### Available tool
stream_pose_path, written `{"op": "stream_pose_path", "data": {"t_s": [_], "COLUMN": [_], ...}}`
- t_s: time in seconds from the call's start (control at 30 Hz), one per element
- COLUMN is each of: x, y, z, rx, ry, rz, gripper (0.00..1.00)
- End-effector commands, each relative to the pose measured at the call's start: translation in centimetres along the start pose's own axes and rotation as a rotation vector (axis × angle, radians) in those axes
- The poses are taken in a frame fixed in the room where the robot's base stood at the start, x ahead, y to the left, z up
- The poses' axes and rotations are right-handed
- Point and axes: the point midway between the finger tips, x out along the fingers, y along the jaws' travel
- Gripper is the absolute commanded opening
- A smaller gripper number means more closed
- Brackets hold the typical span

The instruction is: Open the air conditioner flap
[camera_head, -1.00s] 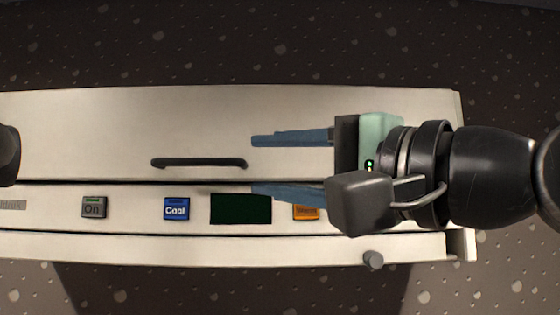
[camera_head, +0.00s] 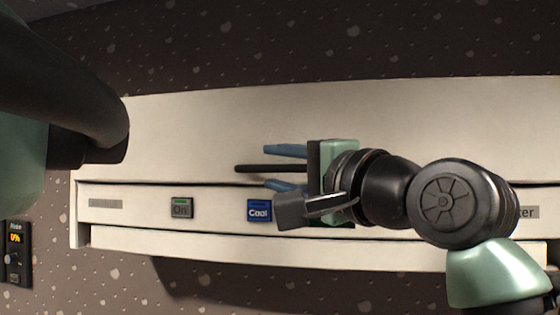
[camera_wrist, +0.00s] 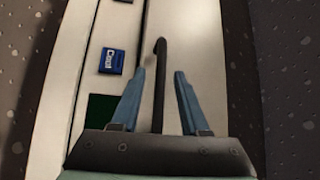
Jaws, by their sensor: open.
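The air conditioner is a long off-white unit with a wide front flap (camera_head: 200,130). A thin black bar handle (camera_head: 250,169) sits on the flap near its lower edge. My gripper (camera_head: 268,169) is at the handle, with one blue finger above the bar and the other below it. In the wrist view the handle (camera_wrist: 160,75) runs between the two open fingers (camera_wrist: 160,75), with gaps on both sides. The right part of the handle is hidden behind my gripper in the head view. The flap lies flush with the body.
Below the flap is a strip with an On button (camera_head: 181,208) and a blue Cool button (camera_head: 259,211). A dark green display (camera_wrist: 101,108) is partly behind my gripper. A small dark panel (camera_head: 16,254) reading 0% is at the lower left.

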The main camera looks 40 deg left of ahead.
Motion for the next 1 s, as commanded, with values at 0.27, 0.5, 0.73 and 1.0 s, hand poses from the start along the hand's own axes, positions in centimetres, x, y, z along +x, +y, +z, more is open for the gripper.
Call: {"op": "stream_pose_path", "data": {"t_s": [0.27, 0.5, 0.73, 1.0], "x": [0.0, -0.02, -0.04, -0.04], "y": [0.05, 0.04, 0.04, 0.05], "z": [0.01, 0.0, 0.0, -0.01], "rx": [0.0, 0.0, 0.0, 0.0], "ry": [0.0, 0.0, 0.0, 0.0], "rz": [0.0, 0.0, 0.001, 0.001], "gripper": [0.28, 0.0, 0.0, 0.0]}}
